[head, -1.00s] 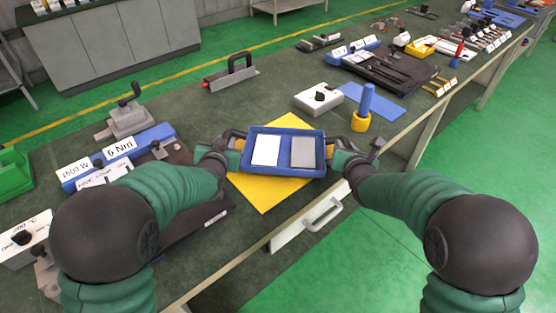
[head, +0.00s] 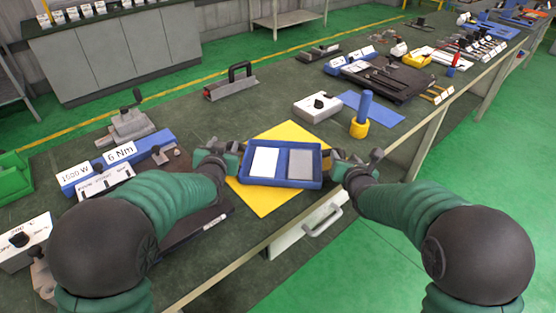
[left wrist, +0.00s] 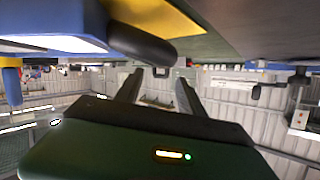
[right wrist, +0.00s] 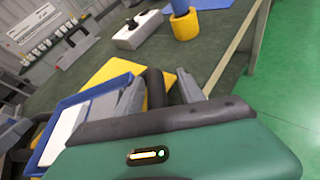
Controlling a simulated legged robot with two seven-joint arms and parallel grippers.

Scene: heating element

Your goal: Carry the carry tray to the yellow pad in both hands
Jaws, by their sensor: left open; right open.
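The carry tray (head: 283,184) is blue, with a white panel and a grey panel inside. It appears to rest level on the yellow pad (head: 258,200), turned relative to it, with its right front corner past the pad's visible edge. My left gripper (head: 226,152) is open at the tray's left end; the dark left handle (left wrist: 142,43) lies just beyond its spread fingers in the left wrist view. My right gripper (head: 345,160) is open at the right end; the dark right handle (right wrist: 155,88) shows between its fingers in the right wrist view. The tray hides much of the pad.
A white box with a black knob (head: 317,107) and a blue post in a yellow base (head: 361,116) stand behind the tray to the right. A dark-handled block (head: 231,85) is at the back. The table's front edge and a drawer handle (head: 322,220) lie close in front.

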